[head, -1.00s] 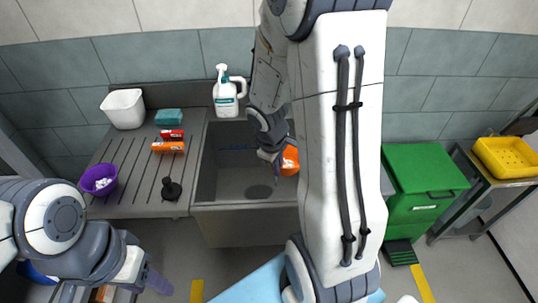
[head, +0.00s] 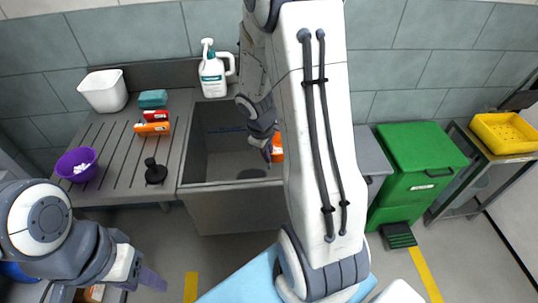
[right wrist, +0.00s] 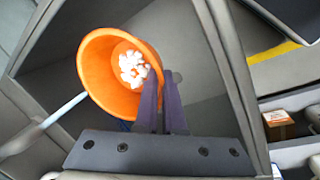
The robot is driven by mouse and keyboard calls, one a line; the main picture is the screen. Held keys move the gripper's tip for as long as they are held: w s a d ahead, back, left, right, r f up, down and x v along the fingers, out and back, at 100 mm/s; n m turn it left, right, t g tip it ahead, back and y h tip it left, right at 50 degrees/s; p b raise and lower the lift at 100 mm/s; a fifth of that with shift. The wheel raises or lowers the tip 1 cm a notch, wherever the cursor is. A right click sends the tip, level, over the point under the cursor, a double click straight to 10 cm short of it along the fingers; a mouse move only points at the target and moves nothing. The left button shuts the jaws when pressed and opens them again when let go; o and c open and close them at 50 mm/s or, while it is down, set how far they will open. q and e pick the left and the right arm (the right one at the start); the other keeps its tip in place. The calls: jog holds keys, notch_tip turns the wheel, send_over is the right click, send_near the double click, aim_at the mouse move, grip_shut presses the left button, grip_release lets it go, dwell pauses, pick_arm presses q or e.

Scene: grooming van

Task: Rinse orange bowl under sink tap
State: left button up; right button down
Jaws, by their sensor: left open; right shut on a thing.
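The orange bowl (head: 278,148) is in the sink basin area, mostly hidden by my right arm in the head view. In the right wrist view the bowl (right wrist: 97,75) is tilted with its mouth toward the camera, and several white pieces (right wrist: 133,68) lie inside. My right gripper (right wrist: 165,90) is shut on the bowl's rim, over or inside the sink (head: 210,165). The tap is not clearly seen; a pale rod (right wrist: 62,110) shows beside the bowl, and I cannot tell what it is. My left gripper (head: 150,279) is open and empty at the lower left, away from the sink.
On the drainboard (head: 117,140) left of the sink are a purple bowl (head: 75,168) with white pieces, a black plunger-like item (head: 155,172), red and orange boxes (head: 152,127), a teal block (head: 152,98) and a white bin (head: 104,91). A white jug (head: 213,75) stands behind the sink.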

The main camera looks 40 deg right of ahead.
jog(key=x, duration=0.1)
jog(key=b+x, duration=0.1)
jog(key=shift+w+f, duration=0.25)
jog(key=shift+f, duration=0.05)
jog(key=shift+w+d+f, duration=0.2)
jog(key=shift+w, duration=0.05)
jog(key=w+d+p, duration=0.6)
jog(key=w+p, duration=0.1)
jog(key=w, duration=0.3)
jog(key=shift+r, duration=0.1)
jog(key=shift+w+a, duration=0.2)
jog(key=shift+a, duration=0.05)
jog(key=shift+w+a, duration=0.1)
jog(key=shift+a, duration=0.15)
jog(key=shift+d, duration=0.1)
dwell(0.5)
jog(key=shift+s+d, duration=0.3)
jog(key=shift+d, duration=0.1)
